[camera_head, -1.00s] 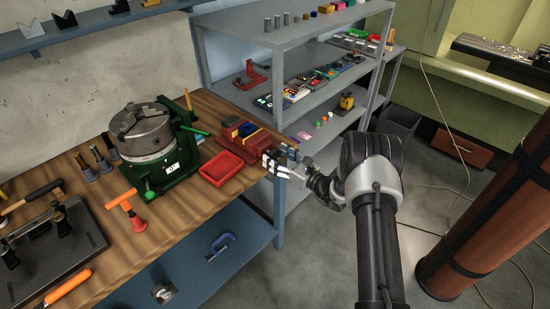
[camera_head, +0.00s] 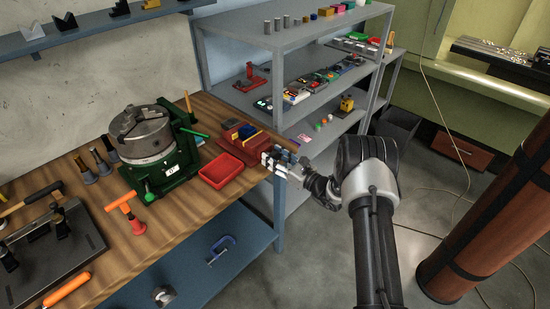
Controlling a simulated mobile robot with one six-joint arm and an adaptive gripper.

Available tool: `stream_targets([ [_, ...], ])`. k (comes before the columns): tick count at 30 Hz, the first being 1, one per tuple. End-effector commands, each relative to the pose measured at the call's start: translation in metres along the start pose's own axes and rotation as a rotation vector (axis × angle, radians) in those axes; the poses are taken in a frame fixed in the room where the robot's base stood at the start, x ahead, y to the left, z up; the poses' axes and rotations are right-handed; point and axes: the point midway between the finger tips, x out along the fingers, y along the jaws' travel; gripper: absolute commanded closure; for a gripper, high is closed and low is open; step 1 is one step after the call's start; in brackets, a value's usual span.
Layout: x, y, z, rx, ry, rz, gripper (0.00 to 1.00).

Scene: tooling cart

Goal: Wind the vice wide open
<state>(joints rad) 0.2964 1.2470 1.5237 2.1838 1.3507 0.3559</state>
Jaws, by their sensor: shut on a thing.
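The vice (camera_head: 229,130) is a low red body with blue and yellow pieces on it, at the right end of the wooden bench. My gripper (camera_head: 267,158) is at the vice's near right end, by the bench edge. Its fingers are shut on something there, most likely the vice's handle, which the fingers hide. How far apart the vice jaws stand is too small to tell.
A red tray (camera_head: 222,171) lies just left of my gripper, in front of the vice. A green machine with a grey chuck (camera_head: 142,133) stands further left. A grey shelf unit (camera_head: 283,42) rises behind the bench end. Open floor lies right of the bench.

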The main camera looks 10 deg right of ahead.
Motion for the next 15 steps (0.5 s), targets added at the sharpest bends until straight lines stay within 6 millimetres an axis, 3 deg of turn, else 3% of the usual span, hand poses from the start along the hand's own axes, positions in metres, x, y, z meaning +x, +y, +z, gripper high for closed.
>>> stream_targets([
  [4, 0.0, 0.0002, 0.0, 0.0, 0.0, 0.001, 0.8],
  [15, 0.0002, 0.0004, -0.0014, -0.088, 0.0, 0.001, 0.8],
])
